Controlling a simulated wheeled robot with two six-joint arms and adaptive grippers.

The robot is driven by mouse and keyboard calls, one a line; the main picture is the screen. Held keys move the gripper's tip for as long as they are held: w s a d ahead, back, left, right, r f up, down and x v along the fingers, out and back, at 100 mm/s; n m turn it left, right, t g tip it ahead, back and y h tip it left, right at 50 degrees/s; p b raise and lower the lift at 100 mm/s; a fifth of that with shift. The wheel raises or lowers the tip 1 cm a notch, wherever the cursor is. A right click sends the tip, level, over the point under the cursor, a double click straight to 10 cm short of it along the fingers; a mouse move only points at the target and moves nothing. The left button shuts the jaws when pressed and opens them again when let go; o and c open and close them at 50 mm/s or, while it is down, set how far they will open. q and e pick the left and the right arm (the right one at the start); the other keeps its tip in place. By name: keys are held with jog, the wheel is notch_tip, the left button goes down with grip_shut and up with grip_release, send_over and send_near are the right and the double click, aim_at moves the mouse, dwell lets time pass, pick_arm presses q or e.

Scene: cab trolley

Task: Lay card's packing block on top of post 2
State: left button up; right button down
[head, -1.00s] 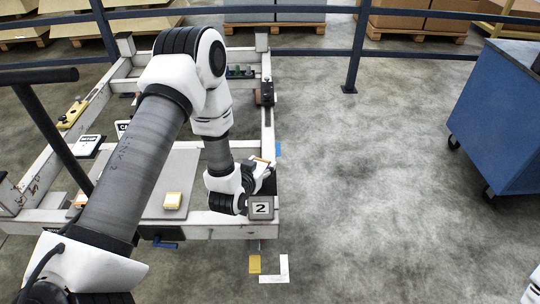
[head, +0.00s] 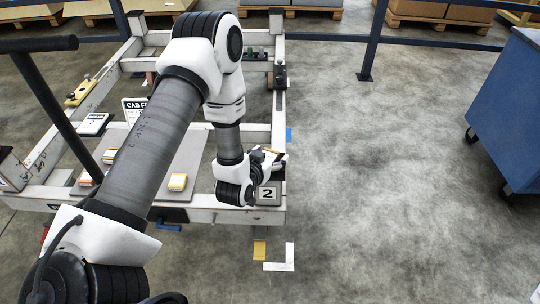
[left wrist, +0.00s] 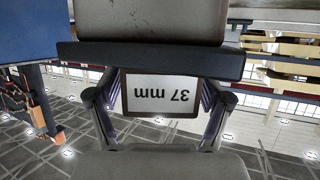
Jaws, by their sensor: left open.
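Post 2, with its "2" plate (head: 267,195), stands at the near right corner of the trolley frame. My left gripper (head: 268,163) is just above it, fingers open. In the left wrist view, a block with brown edges and a white "37 mm" label (left wrist: 160,93) sits between the fingers (left wrist: 160,108). That view is upside down; the block appears to rest against a dark cap (left wrist: 150,60), likely the post's top. The exact contact is hard to see. A card marked "CAB F…" (head: 133,106) is partly hidden by my arm.
A blue cabinet on casters (head: 510,110) stands at the right. A blue rail (head: 375,40) runs behind the trolley, with pallets beyond. A black bar (head: 45,95) crosses the left side. Floor between trolley and cabinet is clear.

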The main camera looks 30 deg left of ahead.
aim_at(267, 158)
pick_arm(q)
jog(key=shift+r, duration=0.35)
jog(key=p+v, duration=0.1)
jog(key=v, duration=0.7)
jog(key=shift+p, duration=0.3)
jog(key=s+d+f+g+h+p, duration=0.1)
jog(key=s+d+f+g, duration=0.1)
jog(key=s+f+g, duration=0.4)
jog(key=s+d+f+m+g+p, duration=0.1)
jog(key=s+d+f+g, duration=0.2)
jog(key=s, duration=0.6)
jog(key=s+d+f+g+h+p, duration=0.1)
jog(key=s+d+f+g+p, duration=0.1)
jog(key=s+f+g, duration=0.4)
notch_tip(267, 158, up, 18)
jog(key=s+t+p, duration=0.1)
jog(key=p, duration=1.6)
jog(key=shift+d+r+t, duration=0.25)
jog(key=shift+t, duration=0.05)
jog(key=shift+s, duration=0.1)
